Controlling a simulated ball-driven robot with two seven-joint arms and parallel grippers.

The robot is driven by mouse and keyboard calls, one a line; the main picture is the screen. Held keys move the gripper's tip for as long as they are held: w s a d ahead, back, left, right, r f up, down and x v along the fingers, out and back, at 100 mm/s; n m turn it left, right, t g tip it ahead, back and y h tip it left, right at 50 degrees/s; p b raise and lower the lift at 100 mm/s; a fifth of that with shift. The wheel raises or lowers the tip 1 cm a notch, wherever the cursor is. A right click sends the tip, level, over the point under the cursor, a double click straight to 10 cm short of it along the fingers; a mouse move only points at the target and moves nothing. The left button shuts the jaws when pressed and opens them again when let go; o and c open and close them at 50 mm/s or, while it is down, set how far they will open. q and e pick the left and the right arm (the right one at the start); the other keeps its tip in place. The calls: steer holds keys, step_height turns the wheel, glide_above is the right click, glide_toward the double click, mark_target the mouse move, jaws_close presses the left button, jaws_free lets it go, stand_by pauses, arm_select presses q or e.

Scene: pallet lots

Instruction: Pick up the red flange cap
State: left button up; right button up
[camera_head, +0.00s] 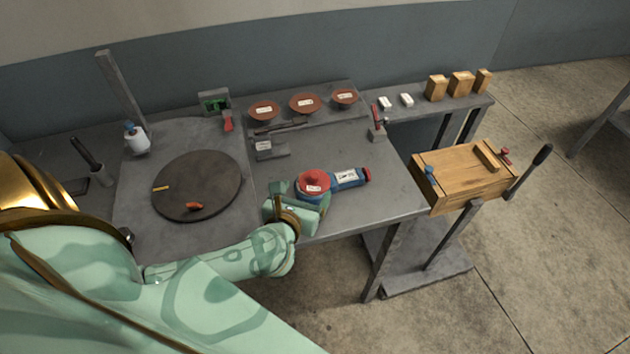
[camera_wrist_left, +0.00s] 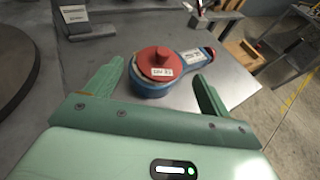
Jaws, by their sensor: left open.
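The red flange cap (camera_head: 313,180) sits on top of a blue round fitting (camera_head: 346,180) near the front edge of the grey table. The blue fitting (camera_wrist_left: 195,58) has a short branch to the right with a red end. My left gripper (camera_wrist_left: 152,85) is open, with one finger on each side of the fitting's near part; nothing is held. In the head view the left gripper (camera_head: 303,203) is at the near side of the cap. My right gripper is not in view.
A dark round turntable (camera_head: 200,185) with a small orange piece lies to the left. Three reddish-brown dishes (camera_head: 304,103) stand on the back ledge. A grey labelled block (camera_head: 268,148) lies behind the cap. A wooden box (camera_head: 465,180) stands beyond the table's right edge.

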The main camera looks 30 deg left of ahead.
mark_target(313, 180)
arm_select(q)
steer(key=b+x, duration=0.1)
steer(key=x, duration=0.6)
steer(key=shift+w, duration=0.4)
steer(key=shift+r, duration=0.1)
steer(key=shift+s, duration=0.1)
steer(key=shift+c, duration=0.3)
